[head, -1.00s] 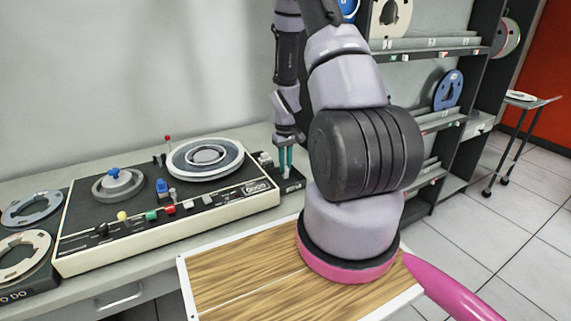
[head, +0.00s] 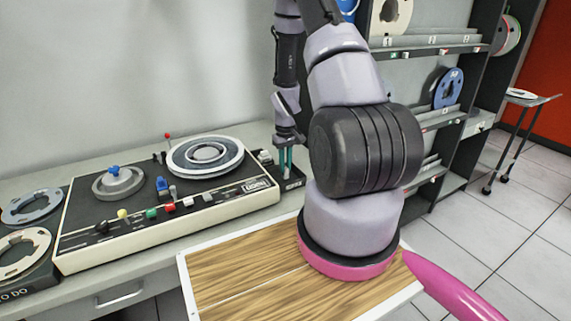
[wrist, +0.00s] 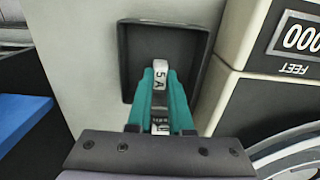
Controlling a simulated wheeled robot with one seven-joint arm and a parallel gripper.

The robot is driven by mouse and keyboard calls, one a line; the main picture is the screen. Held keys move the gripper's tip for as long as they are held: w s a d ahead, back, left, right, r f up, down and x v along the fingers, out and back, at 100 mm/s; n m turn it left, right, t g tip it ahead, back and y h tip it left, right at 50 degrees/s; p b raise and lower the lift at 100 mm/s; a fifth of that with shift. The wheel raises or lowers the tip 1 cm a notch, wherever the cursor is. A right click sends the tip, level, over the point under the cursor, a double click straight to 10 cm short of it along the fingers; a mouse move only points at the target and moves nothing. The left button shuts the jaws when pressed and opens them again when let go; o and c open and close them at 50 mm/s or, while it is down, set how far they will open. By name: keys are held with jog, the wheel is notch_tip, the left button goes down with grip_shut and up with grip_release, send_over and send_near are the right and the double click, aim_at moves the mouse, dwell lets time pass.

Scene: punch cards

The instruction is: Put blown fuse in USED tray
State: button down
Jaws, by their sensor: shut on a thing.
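My gripper (head: 285,158) points down over a small dark tray (head: 296,178) at the right end of the counter. In the wrist view, my teal fingers (wrist: 160,85) are shut on a small fuse (wrist: 160,74) marked "5 A", whose pale end shows between the fingertips. The fuse is above the tray (wrist: 125,58), inside its outline as seen from the wrist; I cannot tell its exact height. The tray floor that shows looks empty. The tray's front label is too small to read surely.
A tape machine (head: 150,205) with reels and coloured knobs stands close beside the tray, on the left in the head view. A wooden board (head: 240,275) lies in front. Shelves (head: 430,120) with reels stand at the right.

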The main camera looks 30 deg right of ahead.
jog(key=shift+f, duration=0.55)
jog(key=c, duration=0.7)
grip_release()
jog(key=shift+c, duration=0.2)
jog(key=shift+c, duration=0.9)
jog(key=shift+r, duration=4.05)
